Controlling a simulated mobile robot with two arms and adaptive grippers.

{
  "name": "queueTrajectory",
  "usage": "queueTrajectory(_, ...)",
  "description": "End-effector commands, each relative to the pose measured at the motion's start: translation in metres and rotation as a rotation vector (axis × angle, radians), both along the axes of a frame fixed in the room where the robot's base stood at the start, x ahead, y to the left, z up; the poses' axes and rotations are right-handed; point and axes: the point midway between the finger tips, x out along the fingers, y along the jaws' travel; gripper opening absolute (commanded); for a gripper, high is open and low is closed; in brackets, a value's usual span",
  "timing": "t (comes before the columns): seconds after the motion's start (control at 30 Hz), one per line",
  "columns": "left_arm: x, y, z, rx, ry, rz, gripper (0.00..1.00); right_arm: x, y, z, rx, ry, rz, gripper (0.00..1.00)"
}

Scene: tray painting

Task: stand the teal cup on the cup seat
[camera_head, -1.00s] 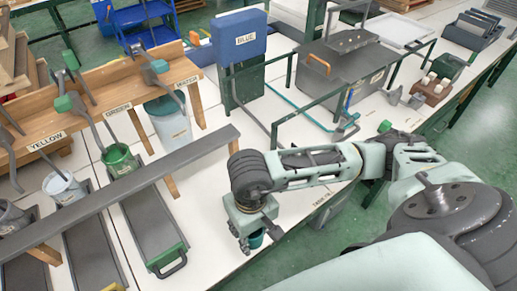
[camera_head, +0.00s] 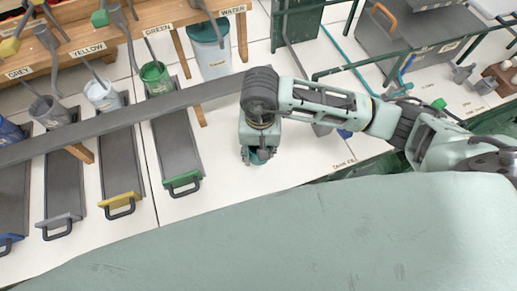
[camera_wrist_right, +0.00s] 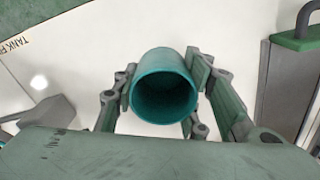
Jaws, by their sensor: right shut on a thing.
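The teal cup (camera_wrist_right: 164,88) is between the fingers of my right gripper (camera_wrist_right: 163,80) in the right wrist view, its round open mouth facing the camera. My right gripper (camera_head: 258,152) is shut on it. In the head view only a small part of the cup (camera_head: 258,158) shows under the gripper, over the white table (camera_head: 225,185) right of the green-handled tray. I cannot tell the gap between cup and table. I cannot make out a cup seat. My left gripper is not in view.
The green-handled tray (camera_head: 177,140) lies to the left, with yellow and grey ones beyond. A grey rail (camera_head: 120,118) crosses over them. A green paint bucket (camera_head: 155,77) and a water bucket (camera_head: 209,55) stand behind. White table around the gripper is bare.

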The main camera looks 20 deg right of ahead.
Motion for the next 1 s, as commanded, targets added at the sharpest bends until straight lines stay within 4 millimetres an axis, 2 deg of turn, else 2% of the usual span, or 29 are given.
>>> queueTrajectory(0.13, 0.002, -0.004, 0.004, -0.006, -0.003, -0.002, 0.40, 0.011, 0.000, -0.007, 0.000, 0.001, 0.002, 0.14)
queueTrajectory(0.5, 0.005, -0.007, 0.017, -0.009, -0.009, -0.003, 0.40, 0.012, 0.000, -0.047, 0.000, 0.001, 0.001, 0.14)
queueTrajectory(0.87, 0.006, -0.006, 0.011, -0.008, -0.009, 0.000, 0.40, 0.013, 0.000, -0.052, 0.001, -0.001, 0.002, 0.14)
queueTrajectory(0.9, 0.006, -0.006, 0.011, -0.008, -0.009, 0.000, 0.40, 0.013, 0.000, -0.052, 0.001, 0.000, 0.002, 0.40)
queueTrajectory(1.0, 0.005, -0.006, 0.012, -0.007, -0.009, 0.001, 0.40, 0.012, 0.000, -0.051, 0.001, 0.000, 0.002, 0.49)
